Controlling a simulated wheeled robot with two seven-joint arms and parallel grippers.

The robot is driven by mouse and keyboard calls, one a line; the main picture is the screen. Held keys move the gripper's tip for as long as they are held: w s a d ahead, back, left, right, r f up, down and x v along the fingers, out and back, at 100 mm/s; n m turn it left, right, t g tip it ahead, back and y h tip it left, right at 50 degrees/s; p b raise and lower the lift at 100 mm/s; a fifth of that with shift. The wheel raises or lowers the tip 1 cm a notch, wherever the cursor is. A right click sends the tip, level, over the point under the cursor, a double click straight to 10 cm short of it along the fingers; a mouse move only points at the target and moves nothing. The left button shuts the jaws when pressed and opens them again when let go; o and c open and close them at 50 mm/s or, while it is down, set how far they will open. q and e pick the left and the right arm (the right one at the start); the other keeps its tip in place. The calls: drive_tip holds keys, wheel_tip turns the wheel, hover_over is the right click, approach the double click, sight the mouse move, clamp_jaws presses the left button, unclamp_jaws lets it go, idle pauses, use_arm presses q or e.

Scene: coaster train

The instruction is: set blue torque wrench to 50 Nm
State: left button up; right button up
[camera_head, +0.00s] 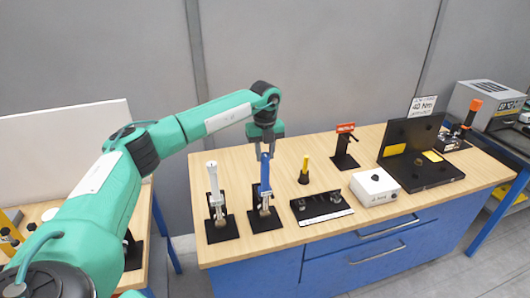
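The blue torque wrench (265,177) stands upright in a black stand (263,222) near the front left of the wooden bench, blue handle up. Any setting on it is too small to read. My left gripper (265,152) points down from above, with its fingers at the top of the blue handle. I cannot tell whether the fingers touch or grip it. A white torque wrench (214,185) stands upright in a similar black stand to its left. My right gripper is not in view.
A black tray (321,207), a yellow-handled tool (304,170), a white box (375,187) and a red-topped stand (345,145) are right of the wrench. A black fixture (412,150) carries a sign (422,106) that seems to read 40 Nm. Bare bench lies behind the wrenches.

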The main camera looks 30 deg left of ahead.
use_arm(q)
drive_tip(key=shift+c, duration=0.8)
